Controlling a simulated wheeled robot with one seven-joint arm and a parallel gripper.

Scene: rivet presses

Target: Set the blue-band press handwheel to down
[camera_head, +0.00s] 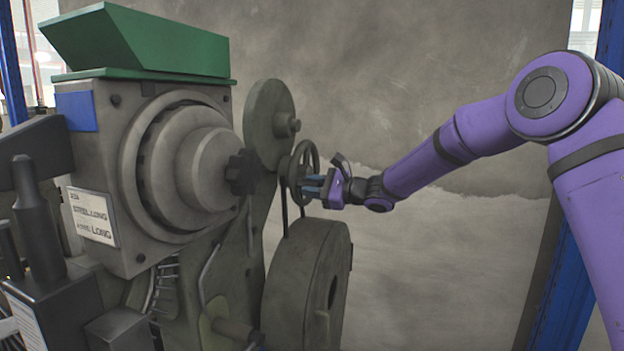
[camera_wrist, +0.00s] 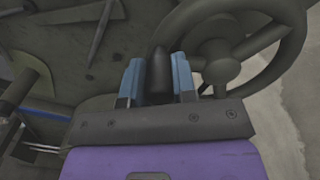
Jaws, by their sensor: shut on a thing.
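The press (camera_head: 105,180) fills the left of the head view, with a blue patch (camera_head: 76,111) at its upper left. Its dark spoked handwheel (camera_head: 304,152) stands on the right side, above a large drum. The handwheel also shows at the upper right of the wrist view (camera_wrist: 285,60). My gripper (camera_head: 313,187) reaches in from the right at the wheel. In the wrist view, its blue fingers (camera_wrist: 158,80) are closed around a dark, rounded handle (camera_wrist: 159,66) beside the wheel's hub. The handle's join to the wheel is partly hidden.
A large grey drum (camera_head: 300,285) sits just below the handwheel, and a round grey disc (camera_head: 267,115) stands behind it. A green hopper (camera_head: 135,42) tops the press. Free room lies to the right, before the grey wall (camera_head: 420,270).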

